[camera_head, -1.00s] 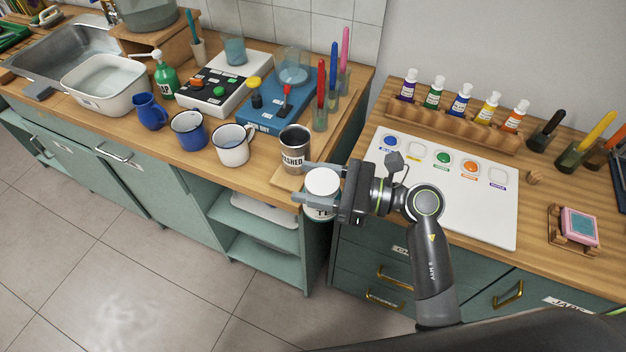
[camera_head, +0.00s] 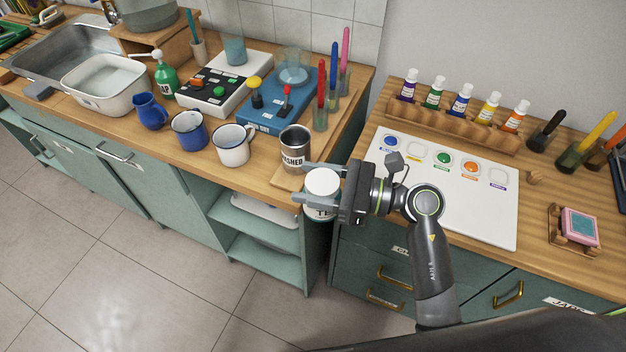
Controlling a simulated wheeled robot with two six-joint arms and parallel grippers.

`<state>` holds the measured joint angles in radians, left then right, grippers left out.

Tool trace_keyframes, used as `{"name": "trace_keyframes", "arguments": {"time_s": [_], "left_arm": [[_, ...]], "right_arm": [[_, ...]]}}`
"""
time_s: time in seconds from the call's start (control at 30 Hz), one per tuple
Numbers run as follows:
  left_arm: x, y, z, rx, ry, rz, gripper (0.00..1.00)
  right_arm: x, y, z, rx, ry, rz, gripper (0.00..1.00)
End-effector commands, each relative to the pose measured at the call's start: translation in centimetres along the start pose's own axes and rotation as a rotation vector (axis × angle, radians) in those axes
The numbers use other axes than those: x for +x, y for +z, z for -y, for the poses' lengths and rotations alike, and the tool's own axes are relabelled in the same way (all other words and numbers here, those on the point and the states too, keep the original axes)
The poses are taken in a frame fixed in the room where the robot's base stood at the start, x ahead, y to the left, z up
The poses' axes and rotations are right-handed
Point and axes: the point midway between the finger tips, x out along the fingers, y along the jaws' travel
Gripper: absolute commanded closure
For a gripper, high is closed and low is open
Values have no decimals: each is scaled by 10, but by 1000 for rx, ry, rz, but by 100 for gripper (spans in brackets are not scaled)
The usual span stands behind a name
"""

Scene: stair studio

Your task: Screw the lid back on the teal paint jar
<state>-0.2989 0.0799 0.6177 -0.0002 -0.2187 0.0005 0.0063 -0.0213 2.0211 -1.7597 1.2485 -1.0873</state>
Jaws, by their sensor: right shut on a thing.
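The paint jar (camera_head: 320,212) is upright, with the start of a dark label, "TE", on its pale side. A round white top, seemingly the lid (camera_head: 322,182), covers it, and no paint shows. My right gripper (camera_head: 305,183) reaches in from the right and is shut around the upper part of the jar, one finger behind it and one in front. Whether the fingers press on the lid or the jar body just below is hard to tell. The jar appears off the left counter's front corner, with no support visible beneath. My left gripper is out of view.
A metal tin (camera_head: 295,148) stands close behind the jar on the left counter, beside a white mug (camera_head: 233,145) and a blue mug (camera_head: 189,131). Right of my gripper lies a white palette board (camera_head: 480,215), with a bottle rack (camera_head: 450,122) behind.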

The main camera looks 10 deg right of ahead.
Motion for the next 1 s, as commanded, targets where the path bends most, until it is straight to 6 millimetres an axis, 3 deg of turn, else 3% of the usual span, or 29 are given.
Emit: {"name": "trace_keyframes", "arguments": {"time_s": [0.23, 0.37, 0.57, 0.73, 0.83, 1.0], "left_arm": [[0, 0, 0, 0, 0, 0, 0], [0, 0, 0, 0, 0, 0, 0], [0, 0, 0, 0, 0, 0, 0], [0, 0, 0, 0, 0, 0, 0], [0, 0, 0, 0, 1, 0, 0], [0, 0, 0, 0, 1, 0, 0]], "right_arm": [[-1, 1, 1, -2, -7, 3, 100], [-15, -5, 8, 0, -86, -2, 100], [-67, -10, 27, -3, -361, -5, 100], [-118, 4, 35, -8, -589, -4, 100], [-135, 14, 35, -7, -660, 0, 100], [-144, 21, 34, -3, -699, 2, 100]]}}
